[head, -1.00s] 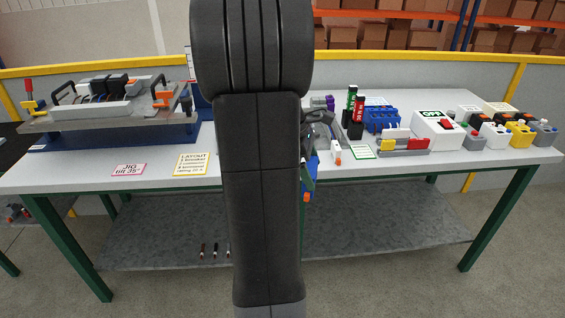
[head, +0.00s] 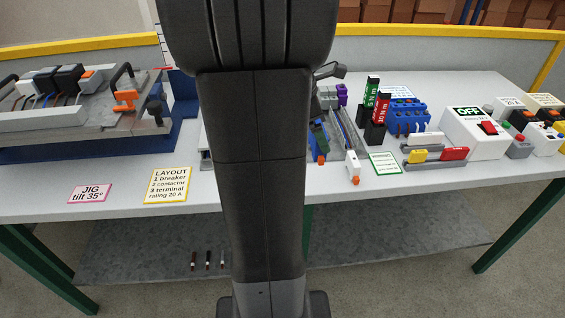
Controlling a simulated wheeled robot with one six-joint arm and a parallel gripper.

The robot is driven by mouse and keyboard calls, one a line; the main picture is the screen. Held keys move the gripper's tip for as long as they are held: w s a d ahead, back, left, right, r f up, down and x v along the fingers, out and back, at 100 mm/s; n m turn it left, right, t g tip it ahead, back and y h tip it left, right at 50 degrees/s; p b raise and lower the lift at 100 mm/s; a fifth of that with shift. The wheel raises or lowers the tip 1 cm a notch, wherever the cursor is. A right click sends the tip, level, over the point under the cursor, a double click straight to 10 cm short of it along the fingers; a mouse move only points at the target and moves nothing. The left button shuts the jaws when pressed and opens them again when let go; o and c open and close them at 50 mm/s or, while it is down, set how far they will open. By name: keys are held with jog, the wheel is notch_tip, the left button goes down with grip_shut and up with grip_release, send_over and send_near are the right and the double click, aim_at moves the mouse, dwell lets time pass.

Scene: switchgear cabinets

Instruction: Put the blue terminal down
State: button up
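My black arm stands upright through the middle of the head view and covers most of what is behind it. A thin dark grey part (head: 330,70) shows at the arm's right edge; I cannot tell if it belongs to my gripper. The fingers are hidden, so I cannot see whether they hold anything.
The jig (head: 80,115) is at the left. A layout card (head: 168,184) and a jig card (head: 90,193) lie in front. Red and green cylinders (head: 376,112), a blue block (head: 408,116), a rail with yellow and red blocks (head: 434,155) and an OFF box (head: 474,132) stand right.

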jog(key=shift+w+f, duration=0.2)
jog(key=shift+w, duration=0.1)
notch_tip(320, 180, down, 10)
jog(key=shift+r+b, duration=0.2)
jog(key=shift+b, duration=0.25)
jog(key=shift+f, duration=0.15)
jog(key=o, duration=0.9)
jog(key=p+v, duration=0.1)
jog(key=v, duration=1.1)
